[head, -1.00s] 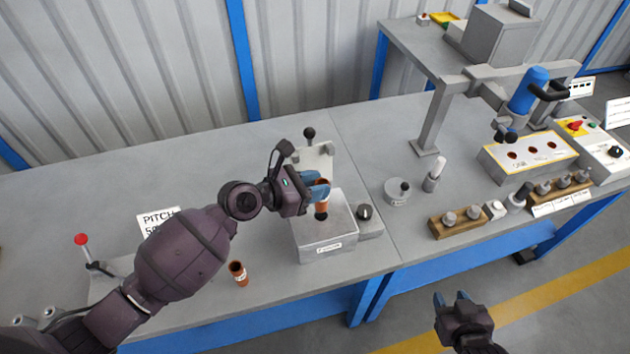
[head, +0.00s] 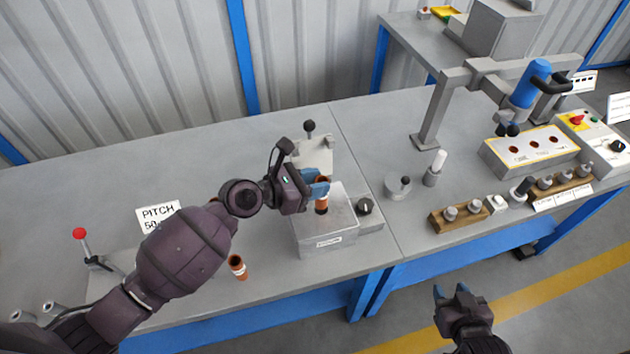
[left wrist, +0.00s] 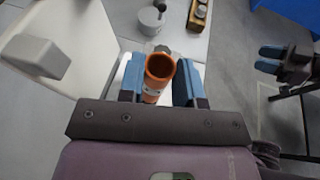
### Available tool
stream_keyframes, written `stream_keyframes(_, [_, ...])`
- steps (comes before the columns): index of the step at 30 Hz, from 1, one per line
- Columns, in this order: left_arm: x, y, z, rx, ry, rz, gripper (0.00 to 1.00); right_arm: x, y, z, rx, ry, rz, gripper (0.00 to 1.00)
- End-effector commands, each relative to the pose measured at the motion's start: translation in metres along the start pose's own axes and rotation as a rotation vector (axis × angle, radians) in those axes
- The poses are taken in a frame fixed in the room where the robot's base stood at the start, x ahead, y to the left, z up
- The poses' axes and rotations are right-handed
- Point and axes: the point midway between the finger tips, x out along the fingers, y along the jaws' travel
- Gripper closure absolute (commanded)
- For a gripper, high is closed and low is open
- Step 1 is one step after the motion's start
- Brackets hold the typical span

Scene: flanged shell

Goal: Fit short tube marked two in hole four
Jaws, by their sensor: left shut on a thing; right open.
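My left gripper (head: 318,187) is shut on an orange-brown tube (head: 322,206), upright over the top of a grey metal block (head: 328,231). The tube's open mouth shows between the blue fingers in the left wrist view (left wrist: 159,67). A dark spot or ring shows below the tube; I cannot tell if its lower end is in a hole. A second orange-brown tube (head: 237,267) stands on the bench, left of the block. The marks on both tubes are too small to read, and I cannot make out hole four. My right gripper (head: 453,291) is open and empty, in front of the bench.
A red-knobbed lever (head: 80,234) is at left. Wooden racks (head: 459,216), a holed yellow-edged box (head: 530,153) and a blue tool (head: 530,84) stand at right.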

Motion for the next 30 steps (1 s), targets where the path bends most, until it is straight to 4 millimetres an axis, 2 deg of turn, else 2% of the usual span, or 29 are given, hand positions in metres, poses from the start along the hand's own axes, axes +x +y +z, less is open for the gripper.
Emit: stream_keyframes(30, [-0.0001, 0.0000, 0.0009, -0.001, -0.001, 0.000, 0.97, -0.0064, 0.0008, -0.0054, 0.001, -0.005, 0.000, 0.57])
